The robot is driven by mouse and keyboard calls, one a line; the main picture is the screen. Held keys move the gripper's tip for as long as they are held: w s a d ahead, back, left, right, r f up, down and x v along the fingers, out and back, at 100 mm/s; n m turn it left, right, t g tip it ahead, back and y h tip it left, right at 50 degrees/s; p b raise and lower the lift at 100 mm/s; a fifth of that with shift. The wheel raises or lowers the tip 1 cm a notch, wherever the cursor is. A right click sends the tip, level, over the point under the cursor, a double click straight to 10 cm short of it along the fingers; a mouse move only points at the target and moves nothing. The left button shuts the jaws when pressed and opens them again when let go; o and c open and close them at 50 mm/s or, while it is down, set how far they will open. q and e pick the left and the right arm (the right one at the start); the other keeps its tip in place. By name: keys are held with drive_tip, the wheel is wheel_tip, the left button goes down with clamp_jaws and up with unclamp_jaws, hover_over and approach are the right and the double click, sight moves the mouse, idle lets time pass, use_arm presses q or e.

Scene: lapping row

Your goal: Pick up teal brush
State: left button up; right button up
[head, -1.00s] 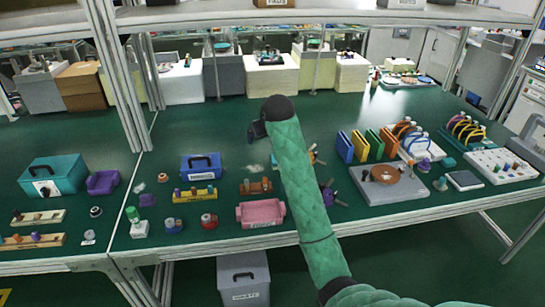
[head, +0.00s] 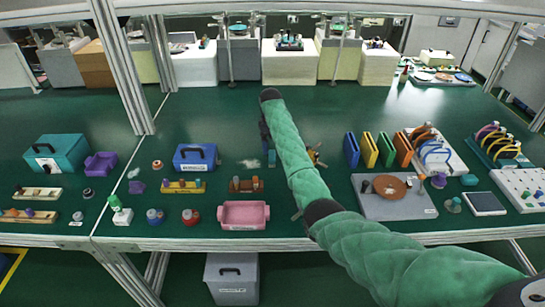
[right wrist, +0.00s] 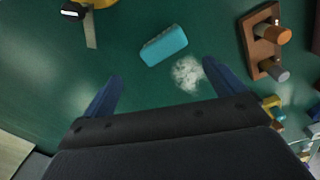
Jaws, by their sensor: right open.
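The teal brush (right wrist: 163,45) lies on the green bench top, a rounded teal block in the right wrist view. In the right wrist view the brush appears beyond the gap between the fingertips, apart from both. In the head view the right gripper (head: 265,135) is a dark shape, with its fingers largely unclear. My left gripper is not in view.
A patch of pale powder (right wrist: 187,72) lies beside the brush. A brown rack with pegs (head: 246,185), a pink tray (head: 244,226) and a blue box (head: 196,170) stand nearby. Upright coloured plates (head: 370,150) stand to the right. The bench behind is clear.

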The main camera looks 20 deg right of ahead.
sight(272, 155)
drive_tip(key=shift+f+n, duration=0.2)
drive_tip(key=shift+n, duration=0.4)
drive_tip(key=shift+s+a+r+n, duration=0.1)
drive_tip(key=shift+s+a+n, duration=0.05)
drive_tip(key=shift+n, duration=0.45)
drive_tip(key=shift+s+a+r+n, duration=0.1)
drive_tip(key=shift+n, duration=0.5)
drive_tip(key=shift+d+f+n, duration=0.15)
drive_tip(key=shift+f+n, duration=0.1)
drive_tip(key=shift+n, duration=0.05)
wheel_tip(272, 155, down, 2)
drive_tip(key=shift+f+p, duration=0.1)
drive_tip(key=shift+p, duration=0.35)
drive_tip(key=f, duration=0.1)
drive_tip(key=f+p, duration=0.2)
drive_tip(key=f, duration=0.1)
drive_tip(key=shift+s+d, duration=0.25)
drive_tip(key=shift+f, duration=0.65)
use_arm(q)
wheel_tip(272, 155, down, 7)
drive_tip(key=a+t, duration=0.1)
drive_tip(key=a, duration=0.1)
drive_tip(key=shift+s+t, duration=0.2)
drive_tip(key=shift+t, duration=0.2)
use_arm(e)
drive_tip(key=shift+c, duration=0.2)
drive_tip(key=c, duration=1)
